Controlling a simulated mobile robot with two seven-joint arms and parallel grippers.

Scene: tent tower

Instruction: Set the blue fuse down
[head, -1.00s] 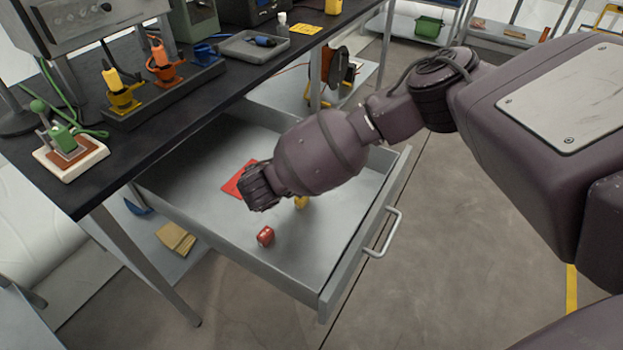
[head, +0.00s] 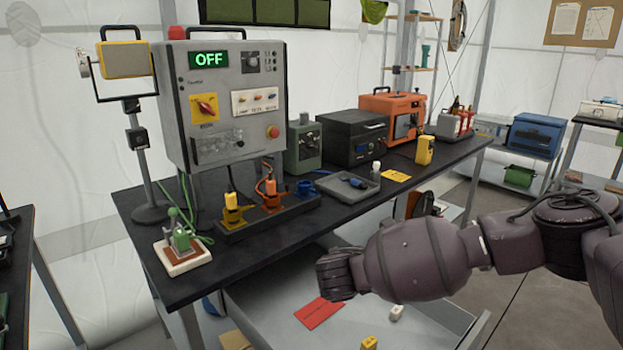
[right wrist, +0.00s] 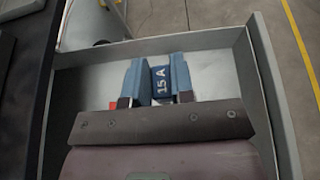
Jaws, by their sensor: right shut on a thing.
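My right gripper (head: 335,274) is over the open drawer (head: 268,318), near the red card (head: 318,312). In the right wrist view, my right gripper (right wrist: 158,82) is shut on the blue fuse (right wrist: 163,84). The fuse is marked "15 A" and sits between the two blue-grey fingers, with the drawer floor behind it. In the head view the blue fuse is hidden by my gripper and wrist. I cannot tell whether it touches the drawer floor. My left gripper is not in view.
A yellow fuse (head: 370,343) and a small pale object (head: 397,313) lie in the drawer. On the black bench above stand a control box (head: 225,105) reading OFF, a holder rack (head: 268,212) with yellow, orange and blue holders, and a grey tray (head: 345,187).

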